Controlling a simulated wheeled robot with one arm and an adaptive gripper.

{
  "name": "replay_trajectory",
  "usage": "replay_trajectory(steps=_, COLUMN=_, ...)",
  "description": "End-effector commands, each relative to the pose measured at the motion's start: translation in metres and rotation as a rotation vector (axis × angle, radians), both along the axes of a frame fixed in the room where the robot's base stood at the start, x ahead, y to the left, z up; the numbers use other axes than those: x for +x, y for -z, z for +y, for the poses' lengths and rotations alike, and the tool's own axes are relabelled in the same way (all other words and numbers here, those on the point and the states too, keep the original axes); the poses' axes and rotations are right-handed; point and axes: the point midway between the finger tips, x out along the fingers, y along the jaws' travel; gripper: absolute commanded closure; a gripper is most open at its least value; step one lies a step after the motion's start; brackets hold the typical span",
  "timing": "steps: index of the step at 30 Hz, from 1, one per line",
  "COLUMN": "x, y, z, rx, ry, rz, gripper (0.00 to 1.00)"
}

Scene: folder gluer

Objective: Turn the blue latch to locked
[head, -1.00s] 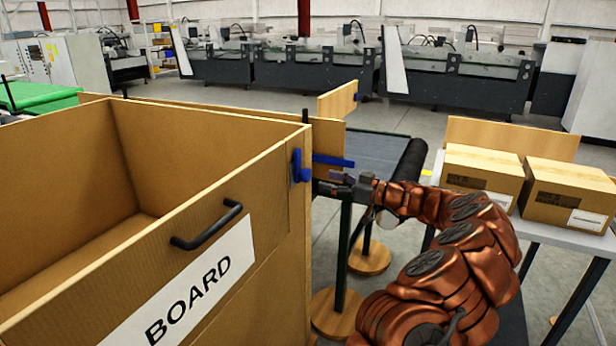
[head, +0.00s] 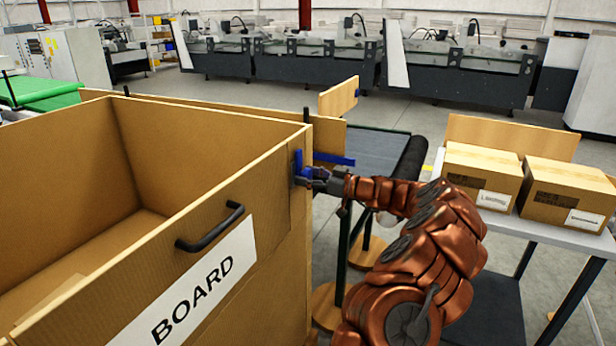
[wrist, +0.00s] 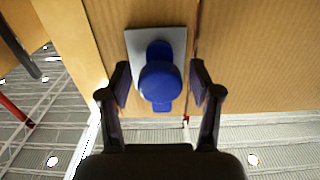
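The blue latch (head: 299,166) sits on the side face of the big cardboard box marked BOARD (head: 278,200), near its upper right corner. In the wrist view the latch (wrist: 160,82) is a round blue knob with a tab above and below, on a grey plate (wrist: 133,45). My gripper (head: 312,174) is at the latch. In the wrist view its two fingers (wrist: 160,85) stand open on either side of the knob, with a small gap on each side. Whether the fingertips reach past the knob's front is hard to tell.
A black handle (head: 210,229) sticks out of the box face left of the latch. A blue bar (head: 334,159) and a wooden panel (head: 339,98) stand behind the gripper. A table with two cartons (head: 479,177) is at the right, beside my arm.

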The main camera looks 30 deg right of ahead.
Motion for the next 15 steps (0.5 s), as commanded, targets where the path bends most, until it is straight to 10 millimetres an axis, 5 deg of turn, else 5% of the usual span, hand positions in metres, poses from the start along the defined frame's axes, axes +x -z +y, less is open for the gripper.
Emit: replay_trajectory(steps=15, x=-0.0001, y=-0.0001, z=-0.0001, rx=0.000, ry=0.000, rz=0.000, gripper=0.94)
